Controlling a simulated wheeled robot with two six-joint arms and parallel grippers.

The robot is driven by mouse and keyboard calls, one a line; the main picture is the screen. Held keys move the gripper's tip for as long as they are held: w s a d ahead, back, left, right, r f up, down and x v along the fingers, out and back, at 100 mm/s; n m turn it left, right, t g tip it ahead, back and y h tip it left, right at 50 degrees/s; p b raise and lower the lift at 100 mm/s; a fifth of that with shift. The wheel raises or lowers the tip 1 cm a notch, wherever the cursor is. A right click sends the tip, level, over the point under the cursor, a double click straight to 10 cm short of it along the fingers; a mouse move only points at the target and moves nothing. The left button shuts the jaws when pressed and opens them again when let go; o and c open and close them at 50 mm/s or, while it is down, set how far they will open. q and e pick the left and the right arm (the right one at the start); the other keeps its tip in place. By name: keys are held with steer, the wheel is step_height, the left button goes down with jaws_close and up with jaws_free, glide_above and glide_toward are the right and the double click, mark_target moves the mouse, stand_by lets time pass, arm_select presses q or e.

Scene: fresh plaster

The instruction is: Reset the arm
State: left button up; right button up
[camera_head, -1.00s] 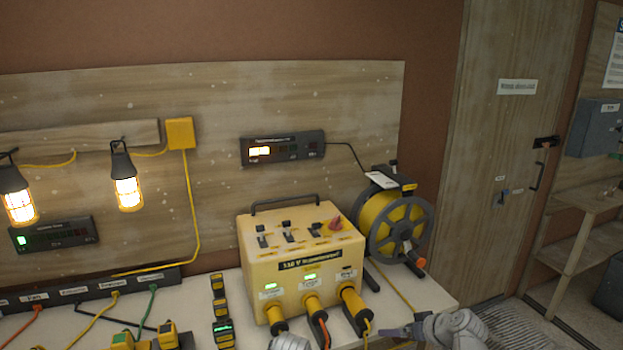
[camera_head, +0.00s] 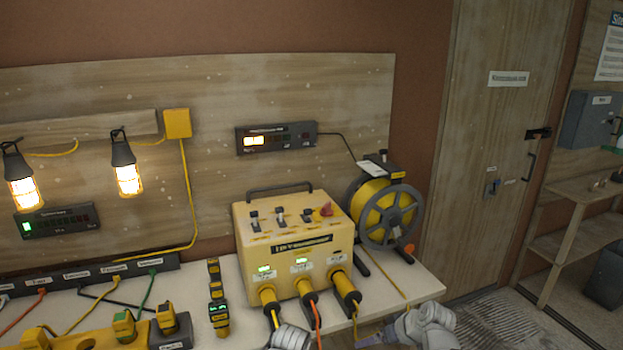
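My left arm shows only as a grey, rounded part at the bottom edge, in front of the yellow power box (camera_head: 296,247); its fingers are not clearly seen. My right arm shows as grey, rounded links at the bottom right, by the table's front edge. A dark part, perhaps its gripper (camera_head: 372,340), points left from it, cut by the frame edge. I cannot tell whether it is open or shut. The power box stands on the table with several plugs in its front and lit green displays.
A cable reel (camera_head: 386,215) stands right of the box. A power strip (camera_head: 90,275), handheld meters (camera_head: 217,300) and a yellow charger base (camera_head: 85,342) occupy the left of the table (camera_head: 410,281). Two lit lamps (camera_head: 127,175) hang on the wall. A door (camera_head: 492,150) and shelf are at the right.

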steer(key=s+a+f+g+h, duration=0.2)
steer(key=s+a+g+h, duration=0.1)
steer(key=s+a, duration=0.2)
steer(key=s+a+f+g+h, duration=0.2)
steer(key=s+a, duration=0.3)
steer(key=s, duration=0.4)
steer(key=shift+s+a+g+h, duration=0.3)
steer(key=shift+s+g+h, duration=0.1)
steer(key=shift+h, duration=0.2)
stand_by(0.9)
